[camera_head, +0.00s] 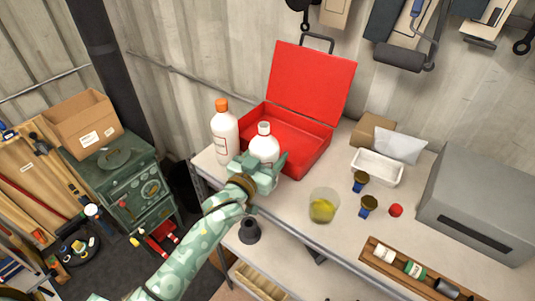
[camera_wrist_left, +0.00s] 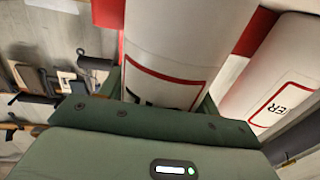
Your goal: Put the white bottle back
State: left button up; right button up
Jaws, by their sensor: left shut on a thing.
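A white bottle with a white cap (camera_head: 264,147) is upright in front of the open red toolbox (camera_head: 312,83), near the left end of the workbench. My left gripper (camera_head: 262,170) is shut around its lower part, which hides the bottle's base, so I cannot tell whether it touches the bench. In the left wrist view the held bottle (camera_wrist_left: 185,45) fills the top middle, with a red-outlined label. A second white bottle with an orange cap (camera_head: 225,137) stands just left of it, and a bottle lettered "ER" (camera_wrist_left: 275,85) shows beside the held one in the wrist view. My right gripper is not in view.
Right on the workbench (camera_head: 290,207) are a glass of yellow stuff (camera_head: 322,206), small dark-blue-based items (camera_head: 369,205), a red ball (camera_head: 395,210), a white tray (camera_head: 377,167), a grey case (camera_head: 480,200) and a wooden tray (camera_head: 405,283). Tools hang on the wall above.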

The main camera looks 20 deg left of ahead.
pick_arm(q)
jog(key=o, duration=1.1)
jog(key=shift+f, duration=0.1)
jog(key=shift+s, duration=0.15)
jog(key=b+v, duration=0.1)
jog(key=v, duration=1)
jog(key=shift+s+a, duration=0.15)
jog(key=shift+s, duration=0.15)
